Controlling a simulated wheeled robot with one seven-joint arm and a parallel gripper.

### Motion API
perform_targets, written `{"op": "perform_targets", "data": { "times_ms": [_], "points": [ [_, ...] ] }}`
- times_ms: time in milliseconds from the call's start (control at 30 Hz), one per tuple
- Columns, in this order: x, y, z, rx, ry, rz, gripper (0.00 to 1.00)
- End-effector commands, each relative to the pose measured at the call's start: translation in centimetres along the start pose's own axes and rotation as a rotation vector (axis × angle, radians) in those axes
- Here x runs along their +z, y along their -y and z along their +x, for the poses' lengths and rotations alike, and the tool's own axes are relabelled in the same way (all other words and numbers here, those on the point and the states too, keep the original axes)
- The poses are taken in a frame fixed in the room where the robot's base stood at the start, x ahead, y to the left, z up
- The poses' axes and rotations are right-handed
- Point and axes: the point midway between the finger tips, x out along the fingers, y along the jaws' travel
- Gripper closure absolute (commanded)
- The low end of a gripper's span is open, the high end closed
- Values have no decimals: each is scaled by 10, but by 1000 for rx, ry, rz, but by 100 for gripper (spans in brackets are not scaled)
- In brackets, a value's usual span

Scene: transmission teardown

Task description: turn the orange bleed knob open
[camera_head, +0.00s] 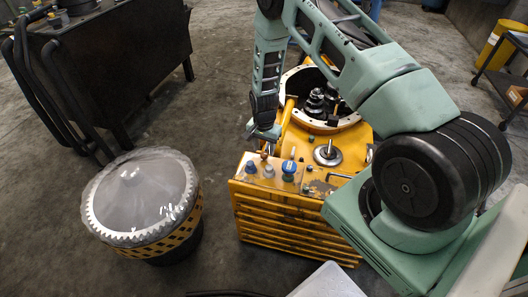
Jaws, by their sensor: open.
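A yellow transmission housing (300,205) stands on the floor in the middle of the view, with an open round top and gears inside. On its near left corner is a group of small fittings: a grey-blue knob (250,168), a pale fitting (269,172) and a blue knob (289,168). A small orange-brown piece (264,155) behind them may be the orange bleed knob, but it is too small to be sure. My gripper (263,132) points down just above and behind these fittings, open. I cannot tell whether it touches anything.
A covered drum (142,195) with a toothed ring on top stands left of the housing. A dark workbench with hoses (110,65) is at the upper left. A yellow bin (495,45) and a cart are at the upper right. Floor between drum and housing is clear.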

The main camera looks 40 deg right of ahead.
Motion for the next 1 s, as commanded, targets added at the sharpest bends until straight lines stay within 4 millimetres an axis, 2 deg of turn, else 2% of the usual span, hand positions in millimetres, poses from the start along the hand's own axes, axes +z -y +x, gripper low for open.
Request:
{"op": "perform_targets", "data": {
  "times_ms": [33,200,533,567,700,1000],
  "points": [
    [0,0,8,1,1,1,53],
    [0,0,21,-1,-1,1,53],
    [0,0,25,-1,-1,1,53],
    [0,0,25,-1,-1,1,59],
    [0,0,24,-1,-1,1,98],
    [0,0,24,-1,0,-19,98]
  ]
}}
